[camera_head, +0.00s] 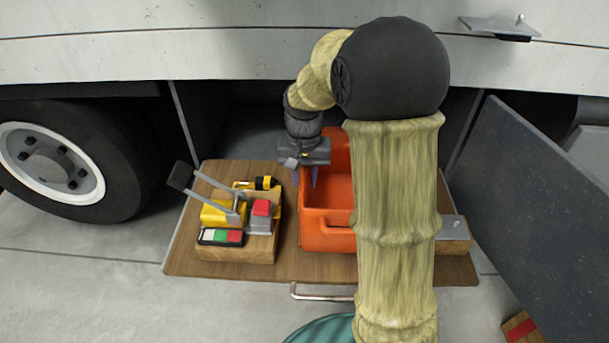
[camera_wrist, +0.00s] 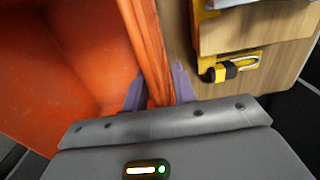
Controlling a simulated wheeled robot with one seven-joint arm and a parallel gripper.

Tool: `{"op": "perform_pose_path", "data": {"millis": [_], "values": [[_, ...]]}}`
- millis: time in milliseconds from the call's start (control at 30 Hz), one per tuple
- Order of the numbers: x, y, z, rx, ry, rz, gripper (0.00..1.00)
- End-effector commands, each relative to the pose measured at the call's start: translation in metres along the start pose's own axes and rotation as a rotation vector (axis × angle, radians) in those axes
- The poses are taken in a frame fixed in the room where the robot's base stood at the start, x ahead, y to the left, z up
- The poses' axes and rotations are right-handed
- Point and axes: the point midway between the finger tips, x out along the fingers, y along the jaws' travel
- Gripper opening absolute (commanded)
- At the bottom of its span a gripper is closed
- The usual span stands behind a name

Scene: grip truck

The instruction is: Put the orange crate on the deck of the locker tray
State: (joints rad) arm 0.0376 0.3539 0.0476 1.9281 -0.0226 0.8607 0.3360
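The orange crate (camera_head: 325,238) is on the wooden deck of the locker tray (camera_head: 200,268), right of the middle. My arm hides its right part, and I cannot tell whether its whole base touches the deck. My gripper (camera_head: 306,177) points down at the crate's left wall. In the wrist view, the purple fingers of my gripper (camera_wrist: 160,90) lie on either side of the wall of the orange crate (camera_wrist: 85,60) and appear shut on it. The crate's inside looks empty where it shows. The deck also shows in the wrist view (camera_wrist: 285,70).
A wooden box of tools and colored blocks (camera_head: 240,250) stands on the deck, left of the crate. A wooden block with a grey top (camera_head: 455,240) is at the right. A dark open door (camera_head: 535,190) borders the right side; the truck body is above.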

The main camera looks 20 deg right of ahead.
Motion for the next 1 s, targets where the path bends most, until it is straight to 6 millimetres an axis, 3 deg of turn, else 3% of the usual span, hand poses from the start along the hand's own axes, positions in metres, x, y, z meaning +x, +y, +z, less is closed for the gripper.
{"op": "perform_pose_path", "data": {"millis": [267,733,1000], "values": [[-0.013,0.0,-0.001,0.0,0.002,-0.001,0.27],[-0.102,0.0,-0.001,0.0,0.003,-0.001,0.27],[-0.123,0.0,-0.001,0.0,0.001,0.0,0.27]]}}
